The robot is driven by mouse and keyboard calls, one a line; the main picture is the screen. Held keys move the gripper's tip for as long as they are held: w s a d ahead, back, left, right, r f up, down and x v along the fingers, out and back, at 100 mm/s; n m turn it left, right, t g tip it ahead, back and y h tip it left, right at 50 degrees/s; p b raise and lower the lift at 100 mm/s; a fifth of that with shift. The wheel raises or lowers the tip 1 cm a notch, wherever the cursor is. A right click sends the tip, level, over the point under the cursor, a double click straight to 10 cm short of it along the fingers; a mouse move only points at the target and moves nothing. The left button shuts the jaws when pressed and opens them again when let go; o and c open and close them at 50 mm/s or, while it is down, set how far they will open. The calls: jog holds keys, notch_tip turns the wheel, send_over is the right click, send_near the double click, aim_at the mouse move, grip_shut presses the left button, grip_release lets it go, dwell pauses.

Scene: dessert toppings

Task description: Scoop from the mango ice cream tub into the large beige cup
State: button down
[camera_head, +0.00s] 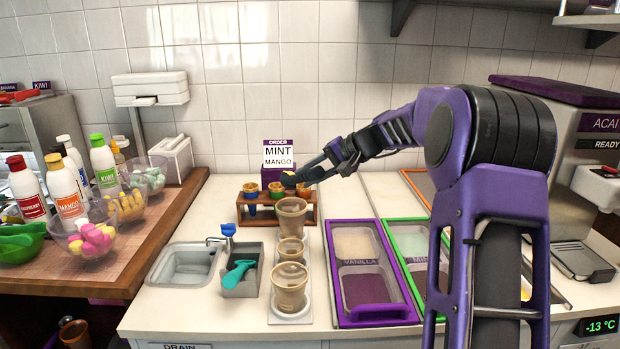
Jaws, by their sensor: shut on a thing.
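Three beige cups stand in a column on the counter: a back cup (291,218), a smaller middle cup (291,250) and a front cup (290,288). The back one looks the largest. An orange-rimmed tub (413,187) shows partly behind my arm at the right; its label is hidden, so I cannot confirm it is mango. My gripper (308,173) is above and behind the back cup, near the topping rack. It is shut on a small dark item with a yellowish part (289,180), too small to identify. A teal scoop (238,273) sits in a grey holder.
A vanilla tub (374,315) with a purple rim and a green-rimmed tub (410,240) lie right of the cups. A wooden rack (250,215) of small colored cups stands behind them. A sink (187,268) is at left. An order sign (278,153) reads mint, mango.

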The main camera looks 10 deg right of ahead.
jog(key=shift+s+f+m+b, duration=0.1)
jog(key=shift+f+m+b, duration=0.3)
jog(key=shift+m, duration=0.3)
jog(key=shift+a+f+m+t+y, duration=0.15)
jog(key=shift+m+t+y, duration=0.3)
jog(key=shift+m, duration=0.25)
jog(key=m+t, duration=0.1)
jog(key=m, duration=0.1)
jog(key=m+t+y, duration=0.1)
jog(key=m, duration=0.2)
jog(key=shift+f+b, duration=0.15)
jog(key=shift+b, duration=0.2)
jog(key=shift+f+m+t+b, duration=0.4)
jog(key=shift+m+b, duration=0.2)
jog(key=shift+m, duration=0.2)
jog(key=m+t+b, duration=0.2)
jog(key=m, duration=0.1)
jog(key=shift+w+m, duration=0.25)
jog(key=shift+m, duration=0.05)
jog(key=shift+f+b, duration=0.25)
jog(key=shift+b, duration=0.15)
